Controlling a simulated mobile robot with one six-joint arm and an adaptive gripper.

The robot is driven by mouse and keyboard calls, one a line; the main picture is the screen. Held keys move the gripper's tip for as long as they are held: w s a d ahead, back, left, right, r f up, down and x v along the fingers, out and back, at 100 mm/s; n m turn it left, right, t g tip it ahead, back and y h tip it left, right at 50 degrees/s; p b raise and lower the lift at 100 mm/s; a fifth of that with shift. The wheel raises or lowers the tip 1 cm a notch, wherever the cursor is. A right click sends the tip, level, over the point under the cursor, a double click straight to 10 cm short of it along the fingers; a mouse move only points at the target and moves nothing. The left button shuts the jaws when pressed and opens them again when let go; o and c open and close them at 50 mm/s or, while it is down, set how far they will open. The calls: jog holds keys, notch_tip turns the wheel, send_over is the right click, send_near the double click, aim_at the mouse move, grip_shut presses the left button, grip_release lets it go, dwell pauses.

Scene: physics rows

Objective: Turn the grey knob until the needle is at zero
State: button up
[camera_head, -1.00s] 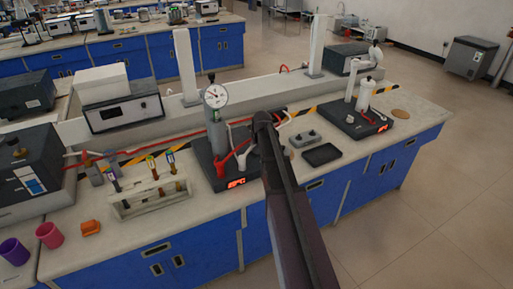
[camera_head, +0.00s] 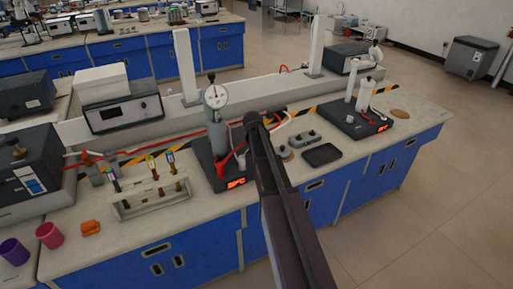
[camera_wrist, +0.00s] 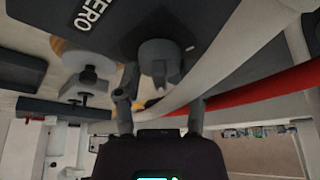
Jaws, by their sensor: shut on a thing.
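The grey knob (camera_wrist: 160,56) shows in the wrist view under a dark plate with a white ZERO label (camera_wrist: 88,14). My gripper (camera_wrist: 163,92) has one finger on each side of the knob and is shut on it. In the head view the white round dial (camera_head: 215,96) stands on a grey cylinder above a black base with a red lit display (camera_head: 236,183). The dial's needle is too small to read surely. My arm hides the knob and my fingertips in the head view.
A rack with several vials (camera_head: 150,195) stands left of the base. A black tray (camera_head: 321,155) and a second black unit (camera_head: 356,120) are to the right. A pale tube (camera_wrist: 240,60) and a red tube (camera_wrist: 265,88) pass close to my fingers.

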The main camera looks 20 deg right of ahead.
jog(key=o, duration=1.1)
jog(key=shift+o, duration=0.2)
